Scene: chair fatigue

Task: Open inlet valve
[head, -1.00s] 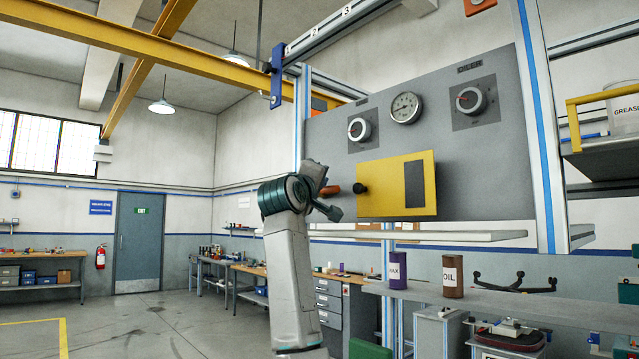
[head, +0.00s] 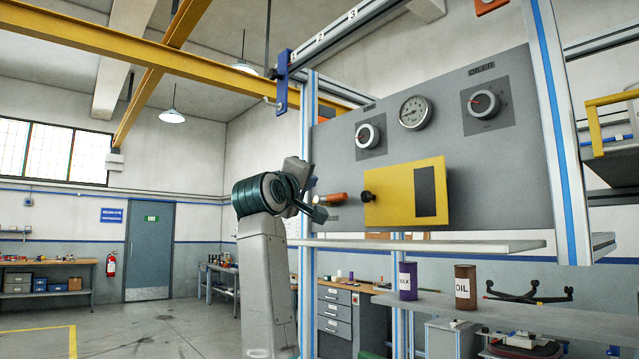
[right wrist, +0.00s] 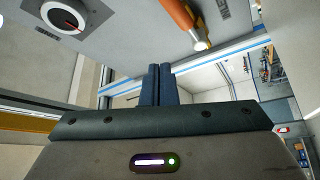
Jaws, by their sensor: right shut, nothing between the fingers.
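An orange valve handle (head: 332,199) sticks out at the left end of the grey panel, left of a yellow box. In the right wrist view the orange handle (right wrist: 180,18) shows at the top, slanting down to a pale metal end. My right gripper (head: 322,214) is just below and left of the handle, apart from it. Its dark fingers (right wrist: 159,72) are shut together and empty, with the handle's end above and right of them. The arm may hide part of the panel's left edge. My left gripper is not in view.
The grey panel (head: 480,180) carries a gauge (head: 415,112), two dials and the yellow box (head: 400,192) with a black knob. A shelf edge (head: 430,245) runs below. Purple (head: 407,282) and brown (head: 465,287) cans stand lower. The floor at left is open.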

